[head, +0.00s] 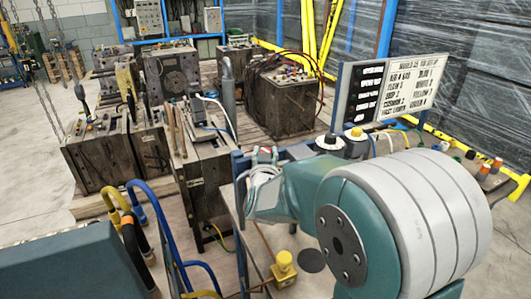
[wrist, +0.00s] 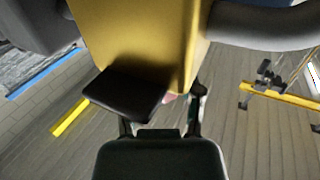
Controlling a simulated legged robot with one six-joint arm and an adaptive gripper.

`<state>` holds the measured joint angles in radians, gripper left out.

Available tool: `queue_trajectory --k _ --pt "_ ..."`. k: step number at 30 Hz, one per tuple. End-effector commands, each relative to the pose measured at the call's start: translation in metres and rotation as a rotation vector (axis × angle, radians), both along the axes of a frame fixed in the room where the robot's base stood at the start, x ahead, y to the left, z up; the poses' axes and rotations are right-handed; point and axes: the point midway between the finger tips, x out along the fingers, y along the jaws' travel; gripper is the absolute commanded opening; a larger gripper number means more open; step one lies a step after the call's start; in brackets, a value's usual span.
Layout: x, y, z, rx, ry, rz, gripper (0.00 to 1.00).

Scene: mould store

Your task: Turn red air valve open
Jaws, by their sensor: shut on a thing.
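In the wrist view my gripper (wrist: 163,97) has its dark fingers closed just in front of a large yellow body. A small pinkish-red bit (wrist: 169,98) shows between the fingers. It looks like part of the red air valve's handle, and the rest of it is hidden. The yellow body (wrist: 150,35) fills the top middle, with a grey pipe (wrist: 262,27) running off to its right. How far the valve is turned cannot be seen. In the head view my arm hides the gripper's fingers and I cannot make out the red valve.
Heavy dark moulds (head: 107,160) stand on pallets at left and centre. A lettered board (head: 383,95) stands at upper right. Blue hoses (head: 163,225) and a yellow fitting (head: 284,270) are close to my arm. Wrapped stacks (head: 470,50) line the right. Clear floor lies at far left.

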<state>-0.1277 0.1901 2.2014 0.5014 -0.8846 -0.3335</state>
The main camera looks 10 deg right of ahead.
Motion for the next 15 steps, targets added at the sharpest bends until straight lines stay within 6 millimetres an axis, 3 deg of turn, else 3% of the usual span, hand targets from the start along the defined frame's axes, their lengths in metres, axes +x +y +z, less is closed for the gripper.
queue_trajectory --k 15 --pt "-0.0006 -0.0021 0.0000 0.000 0.000 0.339 0.00"
